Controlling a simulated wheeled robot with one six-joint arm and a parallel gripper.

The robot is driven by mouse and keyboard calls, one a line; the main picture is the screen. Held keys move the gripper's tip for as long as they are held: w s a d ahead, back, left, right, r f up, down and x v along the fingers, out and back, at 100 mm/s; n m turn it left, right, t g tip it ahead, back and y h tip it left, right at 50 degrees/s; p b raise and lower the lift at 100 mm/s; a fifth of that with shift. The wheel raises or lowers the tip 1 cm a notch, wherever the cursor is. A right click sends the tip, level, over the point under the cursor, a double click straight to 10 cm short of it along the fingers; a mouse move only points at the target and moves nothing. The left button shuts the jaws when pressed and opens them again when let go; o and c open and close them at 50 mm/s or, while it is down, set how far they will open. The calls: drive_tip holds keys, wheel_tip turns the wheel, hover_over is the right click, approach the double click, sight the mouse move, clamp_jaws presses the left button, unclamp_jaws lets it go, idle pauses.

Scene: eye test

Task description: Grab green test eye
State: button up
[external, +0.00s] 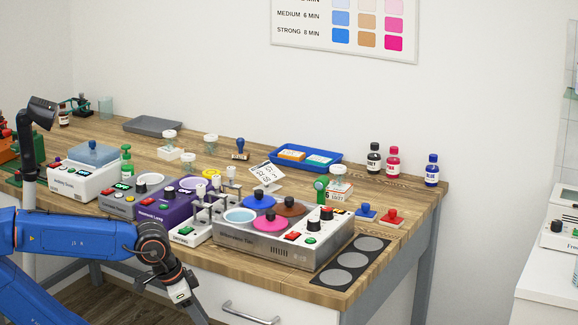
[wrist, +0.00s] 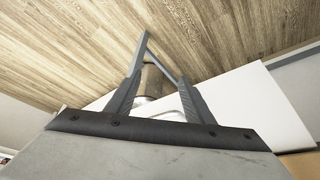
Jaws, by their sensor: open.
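A small green round piece (external: 320,185), which looks like the green test eye, stands upright behind the silver device, beside a small stack with a white label. It is small in the external view, and its details cannot be made out. It does not show in the wrist view. My gripper (external: 184,294) is low in front of the desk, near the white drawer front, well to the left of and below the green piece. In the wrist view my gripper (wrist: 160,72) is open, and I see nothing held between its fingers.
The silver device (external: 262,254) carries blue, brown and magenta lids. A purple device (external: 172,212) and a white device (external: 82,182) stand left of it. The drawer handle (external: 250,314) sticks out.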

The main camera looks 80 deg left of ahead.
drive_tip(key=w+d+r+n+h, duration=0.1)
drive_tip(key=w+d+r, duration=0.3)
drive_tip(key=w+r, duration=0.4)
drive_tip(key=w+d+r+n+g+h, duration=0.1)
drive_tip(key=w+d+r+n, duration=0.1)
drive_tip(key=w+d+r, duration=0.45)
drive_tip(key=w+d+r+n+h, duration=0.1)
drive_tip(key=w+d+r, duration=0.1)
drive_tip(key=w+r, duration=0.8)
wheel_tip(320, 180, up, 10)
drive_tip(key=r+n+g+y, duration=0.1)
drive_tip(key=n+g+y, duration=0.25)
drive_tip(key=n, duration=0.25)
hover_over(321, 193)
drive_tip(key=shift+h, duration=0.25)
drive_tip(key=f, duration=1.1)
drive_tip(key=a+f, duration=0.1)
drive_tip(key=f, duration=0.5)
drive_tip(key=shift+w, duration=0.2)
clamp_jaws()
